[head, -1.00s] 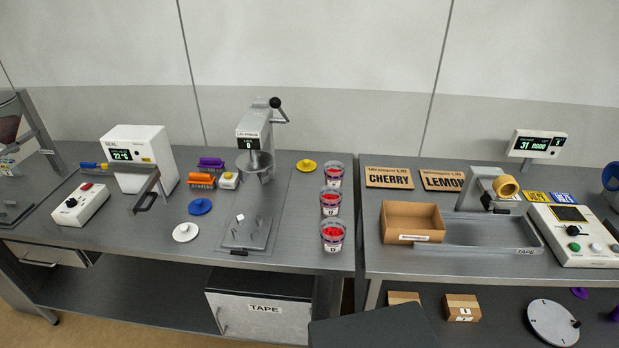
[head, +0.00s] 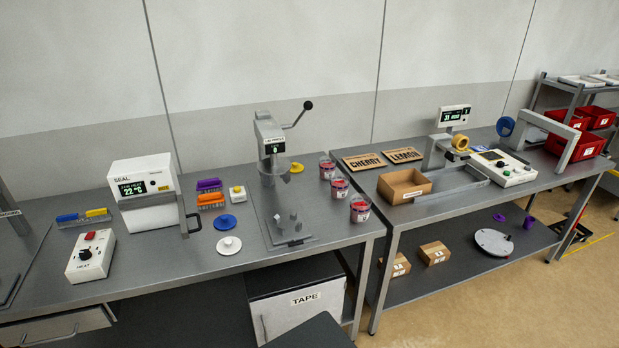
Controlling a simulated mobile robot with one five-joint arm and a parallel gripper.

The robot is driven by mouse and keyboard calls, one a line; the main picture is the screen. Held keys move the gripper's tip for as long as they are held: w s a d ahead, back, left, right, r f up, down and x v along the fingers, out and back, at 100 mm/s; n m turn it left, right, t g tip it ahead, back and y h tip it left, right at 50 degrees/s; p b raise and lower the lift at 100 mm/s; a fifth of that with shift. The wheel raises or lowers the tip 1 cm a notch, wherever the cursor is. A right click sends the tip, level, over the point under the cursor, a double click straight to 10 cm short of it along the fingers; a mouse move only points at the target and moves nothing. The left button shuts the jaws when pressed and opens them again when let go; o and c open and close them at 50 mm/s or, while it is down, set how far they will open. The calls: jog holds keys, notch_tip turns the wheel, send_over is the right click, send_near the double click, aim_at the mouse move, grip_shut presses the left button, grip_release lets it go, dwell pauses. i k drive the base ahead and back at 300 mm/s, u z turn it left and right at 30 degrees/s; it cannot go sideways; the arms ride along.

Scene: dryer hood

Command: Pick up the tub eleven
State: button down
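Three clear tubs with red contents and pale labels stand in a row at the right end of the left bench in the head view: a back tub (head: 327,169), a middle tub (head: 340,189) and a front tub (head: 360,210). They stand upright and apart. Their labels are too small to read, so I cannot tell which is tub eleven. My gripper is not in view.
A lever press (head: 270,145) stands left of the tubs, with a yellow lid (head: 297,168) beside it. A sealer (head: 146,190) and heat box (head: 90,256) are further left. A cardboard box (head: 404,187) sits on the right bench (head: 400,219). Bare benchtop lies before the front tub.

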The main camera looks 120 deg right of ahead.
aim_at(327, 164)
jog(key=z, duration=0.65)
jog(key=i, duration=0.2)
jog(key=z, duration=3.9)
jog(key=i, duration=1)
jog(key=u, duration=0.1)
jog(key=k, duration=1)
jog(key=u, duration=0.3)
